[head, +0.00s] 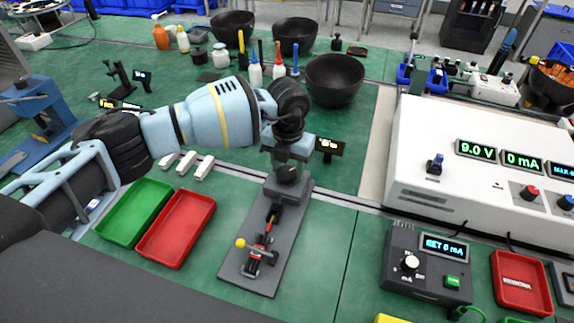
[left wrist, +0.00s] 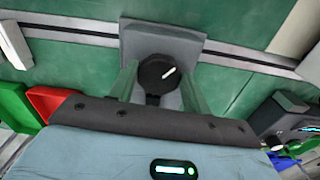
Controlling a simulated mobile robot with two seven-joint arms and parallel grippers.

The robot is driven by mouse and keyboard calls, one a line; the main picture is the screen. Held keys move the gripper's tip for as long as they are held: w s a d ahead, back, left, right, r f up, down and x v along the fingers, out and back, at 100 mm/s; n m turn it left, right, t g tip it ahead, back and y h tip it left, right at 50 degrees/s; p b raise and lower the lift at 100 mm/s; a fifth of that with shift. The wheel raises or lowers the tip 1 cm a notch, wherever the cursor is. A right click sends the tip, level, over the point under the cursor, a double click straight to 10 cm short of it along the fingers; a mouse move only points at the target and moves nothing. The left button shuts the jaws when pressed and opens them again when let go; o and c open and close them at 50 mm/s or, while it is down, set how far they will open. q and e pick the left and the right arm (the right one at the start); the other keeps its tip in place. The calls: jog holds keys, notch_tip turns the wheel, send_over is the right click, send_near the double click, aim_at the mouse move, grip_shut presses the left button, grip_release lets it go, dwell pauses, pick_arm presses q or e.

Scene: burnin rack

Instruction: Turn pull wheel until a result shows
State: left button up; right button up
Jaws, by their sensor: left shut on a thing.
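The pull wheel (left wrist: 157,73) is a round black knob with a white mark pointing to the upper right in the left wrist view. It sits at the far end of a grey base plate (head: 236,274), where it shows below my gripper in the head view (head: 288,175). My left gripper (head: 287,165) reaches down over it, with one finger on each side, shut on the wheel. A small black display (head: 330,146) beside the gripper shows bright characters too small to read. A red and black part with a yellow ball (head: 240,243) lies along the plate. My right gripper is not in view.
A green tray (head: 133,212) and a red tray (head: 176,228) lie left of the plate. A white power unit (head: 410,178) and a dark control box (head: 400,270) stand at right. Black bowls (head: 334,80) and bottles stand behind. Green mat is clear right of the plate.

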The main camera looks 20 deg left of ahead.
aim_at(289, 171)
pick_arm(q)
jog(key=m, duration=0.5)
jog(key=shift+d+m, duration=0.1)
jog(key=shift+m, duration=0.2)
jog(key=m, duration=0.5)
jog(key=shift+s+m+b, duration=0.15)
jog(key=shift+m+b, duration=0.15)
jog(key=shift+b, duration=0.05)
jog(key=o, duration=1)
jog(key=shift+r, duration=3.9)
